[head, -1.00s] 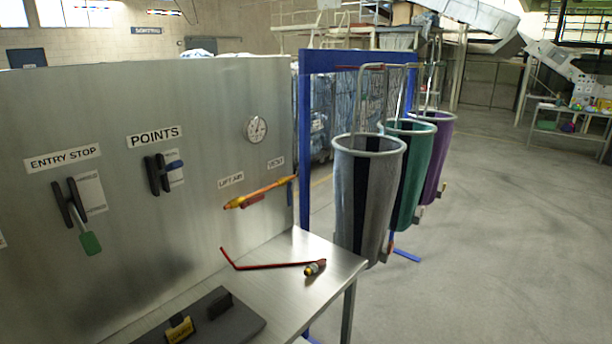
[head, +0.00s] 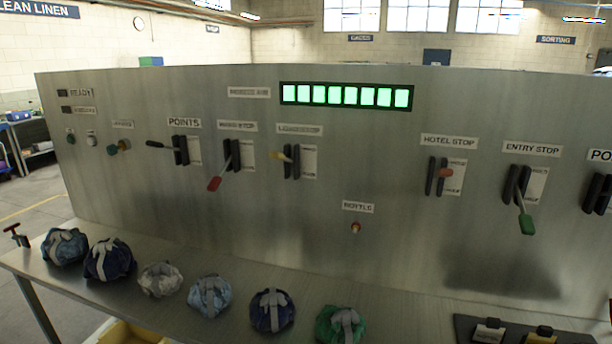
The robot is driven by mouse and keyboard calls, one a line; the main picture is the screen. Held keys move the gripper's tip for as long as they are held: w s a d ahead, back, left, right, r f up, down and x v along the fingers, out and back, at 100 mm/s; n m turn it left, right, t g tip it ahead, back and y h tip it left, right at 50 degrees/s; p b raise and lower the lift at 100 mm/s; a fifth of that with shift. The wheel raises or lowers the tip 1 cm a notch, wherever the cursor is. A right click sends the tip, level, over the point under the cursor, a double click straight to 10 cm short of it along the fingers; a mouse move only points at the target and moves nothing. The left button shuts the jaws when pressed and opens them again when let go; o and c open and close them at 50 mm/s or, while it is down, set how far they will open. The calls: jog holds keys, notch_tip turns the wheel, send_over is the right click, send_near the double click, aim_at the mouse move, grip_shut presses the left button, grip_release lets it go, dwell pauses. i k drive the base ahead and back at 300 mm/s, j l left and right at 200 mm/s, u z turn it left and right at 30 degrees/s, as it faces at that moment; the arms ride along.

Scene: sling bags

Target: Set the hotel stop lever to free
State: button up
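The hotel stop lever (head: 444,173) is on the grey metal panel, right of centre in the head view, under a HOTEL STOP label (head: 449,141). Its orange-red knob points out toward the camera between two dark guides. A small white plate with markings stands beside it; its words are too small to read. My gripper is not in view.
The entry stop lever (head: 525,215), with a green handle, hangs down to the right. A red-handled lever (head: 219,178) and a black points lever (head: 163,145) are to the left. Several tied bags (head: 209,296) line the shelf below. A dark tray (head: 470,326) sits at lower right.

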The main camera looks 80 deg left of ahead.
aim_at(446, 173)
jog(key=k+l+u, duration=0.15)
jog(key=u, duration=1.85)
